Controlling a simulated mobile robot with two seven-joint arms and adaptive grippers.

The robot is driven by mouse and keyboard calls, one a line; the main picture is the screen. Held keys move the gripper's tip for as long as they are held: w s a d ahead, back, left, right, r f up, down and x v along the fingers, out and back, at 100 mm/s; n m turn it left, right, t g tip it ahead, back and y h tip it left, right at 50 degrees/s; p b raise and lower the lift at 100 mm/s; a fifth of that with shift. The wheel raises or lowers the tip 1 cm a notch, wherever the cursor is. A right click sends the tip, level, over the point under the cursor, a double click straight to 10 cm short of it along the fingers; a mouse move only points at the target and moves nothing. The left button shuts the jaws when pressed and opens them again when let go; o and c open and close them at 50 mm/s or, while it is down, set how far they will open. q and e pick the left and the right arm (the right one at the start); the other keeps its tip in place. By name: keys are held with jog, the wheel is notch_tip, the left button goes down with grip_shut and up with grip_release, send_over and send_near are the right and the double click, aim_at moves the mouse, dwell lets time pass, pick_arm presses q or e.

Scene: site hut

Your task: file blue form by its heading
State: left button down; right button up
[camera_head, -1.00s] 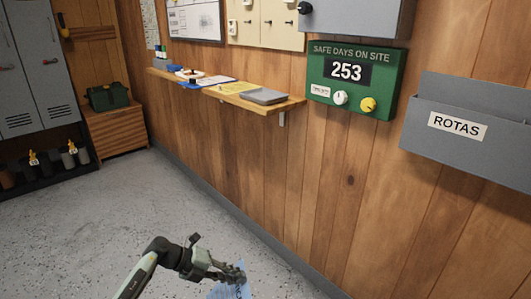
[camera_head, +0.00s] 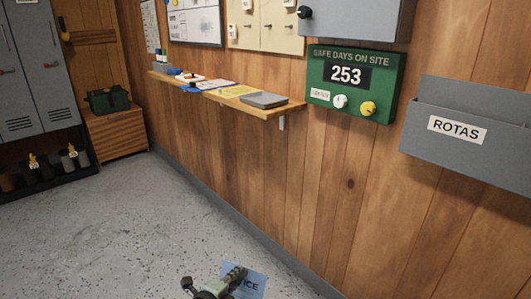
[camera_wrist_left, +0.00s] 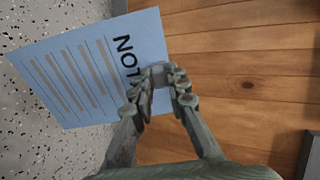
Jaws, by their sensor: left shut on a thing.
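The blue form (camera_head: 256,286) is at the bottom edge of the head view, held in my left gripper (camera_head: 236,274). Its dark heading is partly covered by the fingers; "ICE" shows there. My left gripper (camera_wrist_left: 162,78) is shut on the form's heading edge. A grey wall pocket (camera_head: 465,155) labelled "ROTAS" is at the right, well away from the form. My right gripper is not in view.
A wooden shelf (camera_head: 284,110) on the wall carries papers and a grey flat item (camera_head: 264,100). A green "SAFE DAYS ON SITE" board (camera_head: 385,83) and a grey box (camera_head: 360,18) hang above. The floor (camera_head: 110,220) at left is clear.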

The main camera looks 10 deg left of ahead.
pick_arm(q)
jog(key=shift+n+y, duration=0.3)
